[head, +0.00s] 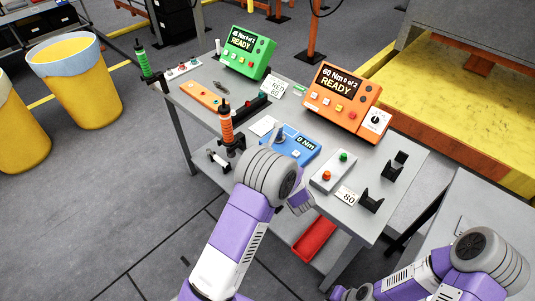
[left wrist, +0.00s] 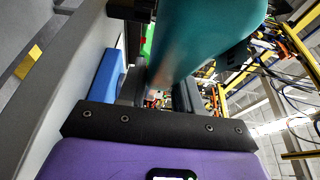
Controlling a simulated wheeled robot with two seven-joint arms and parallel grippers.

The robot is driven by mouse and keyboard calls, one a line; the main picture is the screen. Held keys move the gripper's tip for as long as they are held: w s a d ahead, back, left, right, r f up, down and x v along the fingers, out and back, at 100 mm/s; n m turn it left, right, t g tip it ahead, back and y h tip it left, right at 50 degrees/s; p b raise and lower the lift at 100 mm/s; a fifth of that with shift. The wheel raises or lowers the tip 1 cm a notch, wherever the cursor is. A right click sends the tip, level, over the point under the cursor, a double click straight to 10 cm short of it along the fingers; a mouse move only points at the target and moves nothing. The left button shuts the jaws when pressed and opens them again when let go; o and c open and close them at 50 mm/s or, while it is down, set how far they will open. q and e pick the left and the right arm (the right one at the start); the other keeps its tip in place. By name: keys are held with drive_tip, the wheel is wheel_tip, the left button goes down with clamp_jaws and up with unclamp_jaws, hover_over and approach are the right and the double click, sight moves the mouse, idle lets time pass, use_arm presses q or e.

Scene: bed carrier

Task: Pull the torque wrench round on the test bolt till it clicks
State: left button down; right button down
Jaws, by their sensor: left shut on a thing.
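In the head view, the blue tester box (head: 296,145) on the bench reads 0 Nm. A small grey and dark piece (head: 279,133) stands at its left end; I cannot tell whether it is the wrench head on the bolt. My left arm hides its gripper and the space in front of the box. In the left wrist view, my left gripper (left wrist: 160,92) is shut on a thick teal handle (left wrist: 205,35), apparently the torque wrench's. The blue box (left wrist: 106,78) shows beyond the left finger. My right arm is low at the right edge; its gripper is not clearly visible.
An orange-handled tool (head: 226,122) stands upright left of the blue box, a green-handled one (head: 141,58) farther back. A green box (head: 246,52) and an orange box (head: 340,100) read READY. Dark cradles (head: 370,200) stand at right. A red bin (head: 314,240) sits below.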

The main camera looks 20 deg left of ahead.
use_arm(q)
drive_tip(key=shift+a+r+m+t+h+p, duration=0.15)
drive_tip(key=shift+a+m+t+h+p, duration=0.35)
drive_tip(key=shift+a+m+t+h, duration=0.3)
idle(0.7)
drive_tip(key=shift+d+n+g+y, duration=0.45)
drive_tip(key=shift+n+g+y, duration=0.05)
drive_tip(key=shift+r, duration=0.2)
drive_tip(key=shift+r+p, duration=2.85)
drive_tip(key=shift+p, duration=0.15)
